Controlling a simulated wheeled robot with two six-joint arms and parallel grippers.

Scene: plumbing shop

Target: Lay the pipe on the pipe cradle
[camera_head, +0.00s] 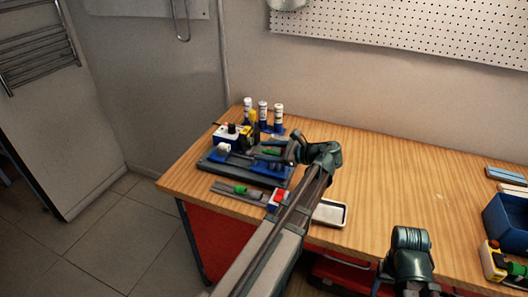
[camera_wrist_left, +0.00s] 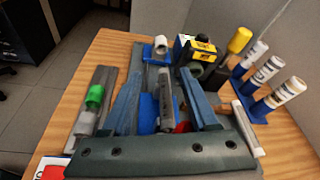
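The pipe cradle shows as blue supports on a grey board (camera_head: 205,167) at the table's left end. A short pale piece (camera_head: 223,148) sits on the far blue support (camera_wrist_left: 155,55). A grey pipe-like bar (camera_wrist_left: 166,95) lies between my left fingers in the left wrist view, beside the near blue support (camera_wrist_left: 147,113); whether it rests on it I cannot tell. My left gripper (camera_head: 274,153) is over the board's right side, its fingers (camera_wrist_left: 161,76) apart with gaps on both sides of the bar. A dark green part of my right arm shows at lower right; its fingers do not show.
A grey rail with a green fitting (camera_head: 240,189) lies before the board. A yellow-and-black device (camera_wrist_left: 199,46) and several white bottles (camera_wrist_left: 268,68) stand behind. A white tray (camera_head: 329,212) and blue bin (camera_head: 507,218) are further right. The table's middle is clear.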

